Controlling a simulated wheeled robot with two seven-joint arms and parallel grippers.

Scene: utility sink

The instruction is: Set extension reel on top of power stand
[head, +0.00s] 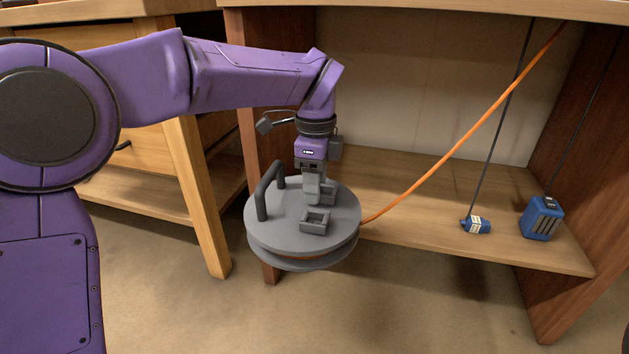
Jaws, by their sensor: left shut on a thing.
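The extension reel (285,235) is a round grey double disc with a dark arched handle (266,190) and small raised square frames on its top. My left gripper (319,194) comes down from above onto the reel's top and is shut on a grey raised part of it, right of the handle. Its fingertips partly hide that part. The reel is roughly level, in front of the lower shelf's left end. An orange cable (457,143) runs from the reel up to the top right. I cannot make out which thing is the power stand. My right gripper is out of view.
A wooden lower shelf (420,200) spans the right side under a tabletop. A small blue device (477,225) and a blue box (541,218), each with a dark cord, are at its right. Wooden legs stand behind the reel. Floor in front is clear.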

